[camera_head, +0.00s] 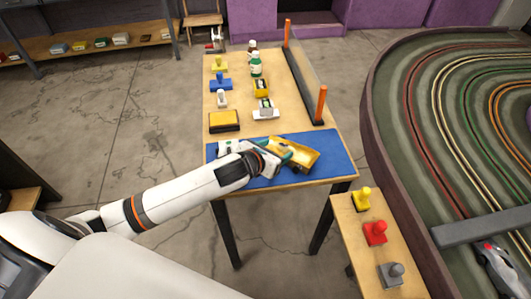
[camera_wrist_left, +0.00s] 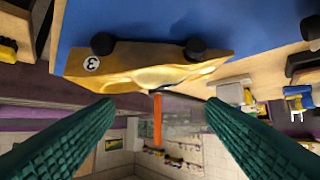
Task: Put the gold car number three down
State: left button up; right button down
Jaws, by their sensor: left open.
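The gold car number three (camera_head: 304,155) rests on the blue mat (camera_head: 335,160) at the near end of the wooden table. In the left wrist view the gold car (camera_wrist_left: 140,65) shows its side with a white "3" disc and two black wheels, lying inverted in the picture against the blue. My left gripper (camera_head: 284,157) is over the mat beside the car. Its green ribbed fingers (camera_wrist_left: 160,115) are spread wide, with the car beyond their tips and not clamped. My right gripper is not in view.
A yellow-topped box (camera_head: 224,121), bottles and small parts stand farther back. An orange-posted rail (camera_head: 305,85) lines the table's right edge. A side bench (camera_head: 375,240) and the slot track (camera_head: 460,120) are at right.

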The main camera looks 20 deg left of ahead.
pick_arm(q)
jog(key=d+v, duration=0.1)
jog(key=v, duration=0.5)
jog(key=shift+a, duration=0.45)
